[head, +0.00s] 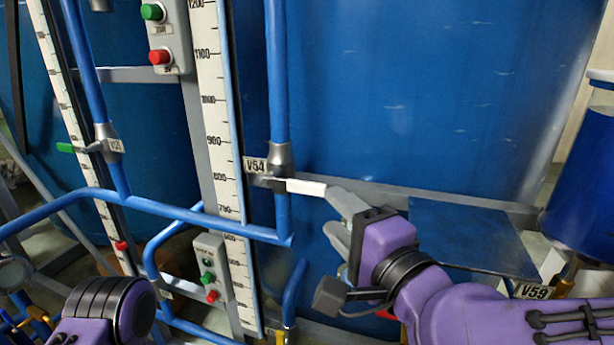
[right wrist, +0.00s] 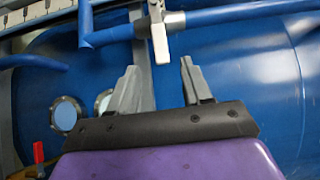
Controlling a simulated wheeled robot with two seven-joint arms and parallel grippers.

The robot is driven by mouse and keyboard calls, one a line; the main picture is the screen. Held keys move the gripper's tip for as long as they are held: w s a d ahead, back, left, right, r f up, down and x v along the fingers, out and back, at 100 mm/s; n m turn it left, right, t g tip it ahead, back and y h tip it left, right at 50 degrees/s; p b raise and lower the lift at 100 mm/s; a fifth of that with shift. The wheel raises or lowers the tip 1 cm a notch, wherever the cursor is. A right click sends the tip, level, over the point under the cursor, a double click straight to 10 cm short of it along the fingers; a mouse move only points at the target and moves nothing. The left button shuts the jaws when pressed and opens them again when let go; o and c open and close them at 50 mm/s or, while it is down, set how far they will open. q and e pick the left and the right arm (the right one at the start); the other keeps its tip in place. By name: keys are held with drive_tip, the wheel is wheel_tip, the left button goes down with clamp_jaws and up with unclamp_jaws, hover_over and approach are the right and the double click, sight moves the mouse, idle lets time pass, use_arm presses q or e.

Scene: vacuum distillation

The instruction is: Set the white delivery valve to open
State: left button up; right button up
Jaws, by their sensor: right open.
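The white delivery valve has a white lever handle (head: 306,187) that sticks out to the right, crosswise to its vertical blue pipe (head: 277,90). The grey valve body (head: 279,158) sits on that pipe beside a V54 label. My right gripper (head: 337,212) is open and empty, just right of and slightly below the handle's tip. In the right wrist view the white handle (right wrist: 159,42) points toward the gap between my open fingers (right wrist: 158,66), beyond the fingertips and apparently not between them. My left gripper is out of view; only part of my left arm shows.
A green-handled valve (head: 68,148) labelled V25 is on another pipe at the left. Button boxes (head: 163,36) and a tall scale (head: 212,100) stand near the pipes. A large blue tank (head: 420,90) fills the back. A V59 label (head: 533,291) is at the lower right.

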sight(309, 190)
drive_tip(key=p+x, duration=0.6)
drive_tip(key=x, duration=0.2)
drive_tip(key=shift+w+a, duration=0.25)
drive_tip(key=shift+w, duration=0.05)
drive_tip(key=shift+w+a+p, duration=0.25)
drive_tip(key=shift+w+p, duration=0.05)
drive_tip(key=shift+w, duration=0.05)
drive_tip(key=shift+s, duration=0.1)
clamp_jaws()
drive_tip(key=shift+r, duration=0.1)
